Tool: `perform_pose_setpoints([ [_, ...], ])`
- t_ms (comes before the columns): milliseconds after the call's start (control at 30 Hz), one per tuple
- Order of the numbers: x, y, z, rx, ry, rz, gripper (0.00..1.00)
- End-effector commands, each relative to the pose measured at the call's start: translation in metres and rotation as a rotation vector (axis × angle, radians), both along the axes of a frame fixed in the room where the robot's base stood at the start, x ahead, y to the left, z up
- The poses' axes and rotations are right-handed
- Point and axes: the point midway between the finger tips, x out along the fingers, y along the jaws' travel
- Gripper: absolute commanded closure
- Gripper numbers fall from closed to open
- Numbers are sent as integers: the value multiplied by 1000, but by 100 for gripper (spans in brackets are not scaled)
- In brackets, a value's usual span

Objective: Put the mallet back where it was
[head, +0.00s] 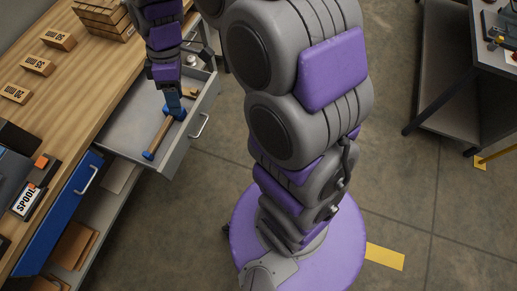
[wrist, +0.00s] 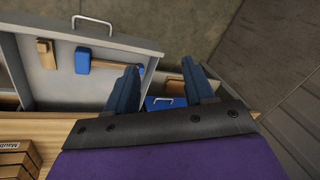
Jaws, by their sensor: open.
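The mallet (head: 161,134) lies in the open grey drawer (head: 118,127), with a blue head and a wooden handle. In the wrist view its blue head (wrist: 83,60) is left of my fingers, and the handle runs right, partly hidden behind the left finger. My gripper (head: 173,103) is over the drawer, close to the mallet's head in the head view. Its two blue fingers (wrist: 160,72) are spread apart with nothing held between them. I cannot tell whether a finger touches the mallet.
A wooden piece (wrist: 46,54) lies beside the mallet in the drawer. The wooden workbench (head: 88,80) bears several labelled blocks and a spool sign (head: 27,201). A blue drawer (head: 62,220) is below the bench top. Open floor lies right of the drawer.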

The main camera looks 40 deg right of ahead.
Motion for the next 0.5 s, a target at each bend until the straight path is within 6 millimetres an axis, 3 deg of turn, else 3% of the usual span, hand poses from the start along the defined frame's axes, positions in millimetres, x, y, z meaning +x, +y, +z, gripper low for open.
perform_pose_setpoints([
  [200, -72, -20, 23, -124, 33, -289, 47],
  [500, -170, -52, 27, -292, 63, -733, 47],
])
